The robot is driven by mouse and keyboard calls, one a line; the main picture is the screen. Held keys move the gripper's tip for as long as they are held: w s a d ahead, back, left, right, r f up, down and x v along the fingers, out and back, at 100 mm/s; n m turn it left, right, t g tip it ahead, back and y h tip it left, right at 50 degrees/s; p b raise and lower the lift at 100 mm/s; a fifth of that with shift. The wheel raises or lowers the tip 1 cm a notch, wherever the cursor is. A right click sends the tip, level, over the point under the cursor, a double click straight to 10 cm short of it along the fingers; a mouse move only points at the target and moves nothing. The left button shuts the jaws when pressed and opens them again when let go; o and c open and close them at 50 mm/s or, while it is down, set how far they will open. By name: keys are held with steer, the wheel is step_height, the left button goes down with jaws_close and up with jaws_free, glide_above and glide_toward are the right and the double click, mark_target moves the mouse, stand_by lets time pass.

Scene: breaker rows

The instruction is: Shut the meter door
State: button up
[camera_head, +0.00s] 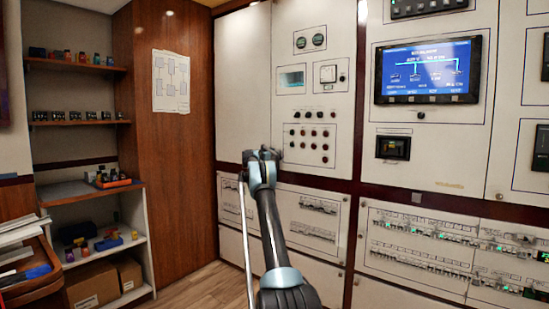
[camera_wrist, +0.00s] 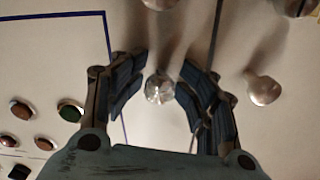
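Coloured push buttons (camera_wrist: 70,110) lie left of the fingers, and another round knob (camera_wrist: 263,90) is to the right. A lit screen panel (camera_head: 428,70) is on the right. Breaker rows (camera_head: 420,250) are below it. Shelves (camera_head: 80,125) stand at the left; some wooden floor (camera_head: 205,288) is clear.

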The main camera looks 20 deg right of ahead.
steer(key=shift+s, duration=0.1)
steer(key=shift+a, duration=0.2)
steer(key=v, duration=1.1)
steer(key=shift+a, duration=0.2)
steer(key=shift+s, duration=0.1)
